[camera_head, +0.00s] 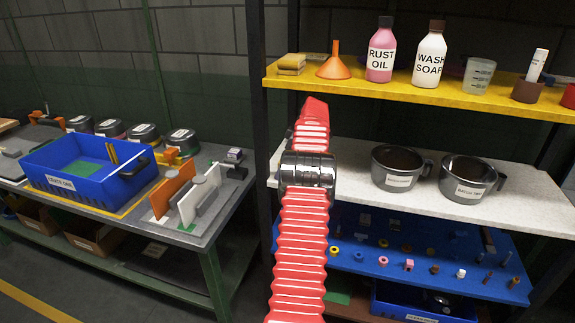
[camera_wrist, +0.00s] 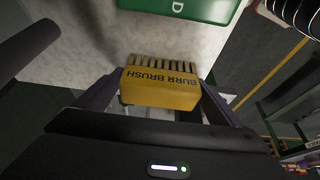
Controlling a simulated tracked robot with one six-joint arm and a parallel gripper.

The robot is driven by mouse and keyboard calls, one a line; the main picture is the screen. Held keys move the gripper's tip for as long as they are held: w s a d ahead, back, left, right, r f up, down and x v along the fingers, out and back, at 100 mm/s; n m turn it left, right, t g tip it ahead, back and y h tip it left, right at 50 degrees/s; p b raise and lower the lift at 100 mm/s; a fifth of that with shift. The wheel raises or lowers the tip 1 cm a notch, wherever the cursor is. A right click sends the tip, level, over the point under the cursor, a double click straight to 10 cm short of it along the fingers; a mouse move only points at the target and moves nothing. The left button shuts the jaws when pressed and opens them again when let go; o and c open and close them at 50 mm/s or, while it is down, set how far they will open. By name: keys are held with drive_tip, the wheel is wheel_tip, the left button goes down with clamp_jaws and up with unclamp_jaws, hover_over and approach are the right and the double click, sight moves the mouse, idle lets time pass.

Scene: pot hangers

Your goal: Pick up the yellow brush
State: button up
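The yellow brush (camera_wrist: 160,88), lettered "BURR BRUSH", shows in the wrist view with its lettering upside down and a row of dark bristles on its upper side. My gripper (camera_wrist: 163,76) has one dark finger on each side of the brush, close to its ends. I cannot tell whether the fingers touch it or are shut on it. In the head view my gripper and the brush are hidden behind my red arm.
A pale speckled surface and a green object (camera_wrist: 185,8) lie beyond the brush. The head view shows a yellow shelf (camera_head: 420,97) with bottles, a pale shelf (camera_head: 350,155) with two dark pots, and a blue bin (camera_head: 75,192) on the left bench.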

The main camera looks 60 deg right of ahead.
drive_tip(key=c, duration=0.9)
drive_tip(key=shift+r, duration=0.15)
drive_tip(key=shift+r, duration=0.2)
drive_tip(key=s+a, duration=0.1)
drive_tip(key=a, duration=0.5)
drive_tip(key=s+a, duration=0.1)
drive_tip(key=a, duration=1)
drive_tip(key=shift+s+a, duration=0.4)
